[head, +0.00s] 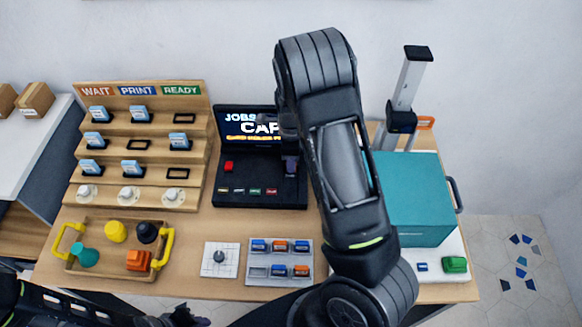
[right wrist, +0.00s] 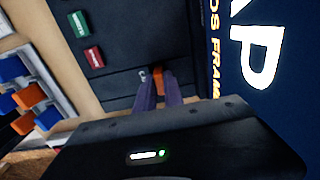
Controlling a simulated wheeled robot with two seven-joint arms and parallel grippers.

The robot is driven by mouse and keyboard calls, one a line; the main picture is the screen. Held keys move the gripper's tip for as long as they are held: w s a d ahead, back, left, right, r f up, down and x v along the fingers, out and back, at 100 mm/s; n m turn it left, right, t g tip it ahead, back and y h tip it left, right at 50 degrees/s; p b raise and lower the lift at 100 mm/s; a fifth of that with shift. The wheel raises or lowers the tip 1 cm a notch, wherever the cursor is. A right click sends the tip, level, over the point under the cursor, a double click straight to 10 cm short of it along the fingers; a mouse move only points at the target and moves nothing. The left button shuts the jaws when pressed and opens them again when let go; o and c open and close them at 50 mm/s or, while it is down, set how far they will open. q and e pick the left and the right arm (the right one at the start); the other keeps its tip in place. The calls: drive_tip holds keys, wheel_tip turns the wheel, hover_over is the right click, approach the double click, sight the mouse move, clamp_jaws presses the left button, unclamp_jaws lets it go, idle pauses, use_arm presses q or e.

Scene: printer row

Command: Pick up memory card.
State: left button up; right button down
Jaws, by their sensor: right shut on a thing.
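My right gripper (head: 291,168) reaches down over the right side of the black console (head: 262,196). In the right wrist view its two purple-grey fingers (right wrist: 158,92) are shut on a small orange memory card (right wrist: 171,82), which shows only in part between the tips, close to the console's dark surface. I cannot tell whether the card touches the console or sits in a slot. Other blue and orange cards lie in a grey tray (head: 269,283), whose front left place looks empty. My left gripper (head: 185,318) is at the bottom edge, partly cut off.
A white pad (head: 210,267) lies beside the card tray. A teal box (head: 412,200) stands right. My right arm hides part of the screen (head: 240,125).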

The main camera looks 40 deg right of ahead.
idle(0.6)
wheel_tip(320, 180, up, 10)
drive_tip(key=shift+b, duration=0.4)
idle(0.6)
